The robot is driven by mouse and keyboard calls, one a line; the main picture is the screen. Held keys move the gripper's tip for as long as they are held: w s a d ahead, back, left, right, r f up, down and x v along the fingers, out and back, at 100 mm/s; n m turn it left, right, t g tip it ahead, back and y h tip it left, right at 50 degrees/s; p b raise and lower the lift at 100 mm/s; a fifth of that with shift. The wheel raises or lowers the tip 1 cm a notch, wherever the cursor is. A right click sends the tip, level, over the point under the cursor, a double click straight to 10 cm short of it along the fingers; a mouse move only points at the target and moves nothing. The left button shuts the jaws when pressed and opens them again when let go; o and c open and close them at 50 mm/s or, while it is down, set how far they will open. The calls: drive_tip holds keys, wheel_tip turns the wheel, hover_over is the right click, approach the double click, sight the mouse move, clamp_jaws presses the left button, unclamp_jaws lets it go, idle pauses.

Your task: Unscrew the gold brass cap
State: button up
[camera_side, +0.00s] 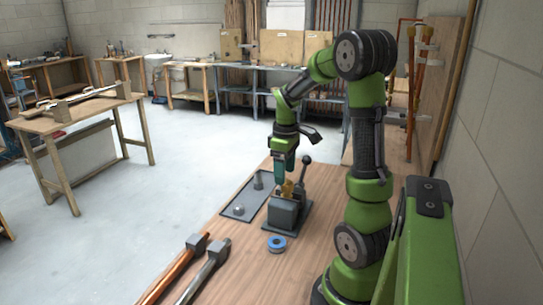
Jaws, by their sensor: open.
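The gold brass cap (288,188) is a small golden shape at the grey metal block fixture (284,213) on the wooden bench. My gripper (281,181) hangs from the green arm, pointing down, just above and to the left of the brass piece. Its jaws are open. The fingertips are small in this view, and I cannot tell whether they are around the cap or beside it. The fixture has an upright dark lever with a ball knob (306,160) close to the right of my gripper.
A grey tray (232,211) with small metal parts lies left of the fixture. A blue tape roll (277,243) lies in front of it. Two hammers (207,262) lie at the bench's front left. The bench (258,284) is bare between hammers and roll. A wooden panel stands right.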

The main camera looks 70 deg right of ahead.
sight(287, 186)
drive_tip(key=shift+f, duration=1.55)
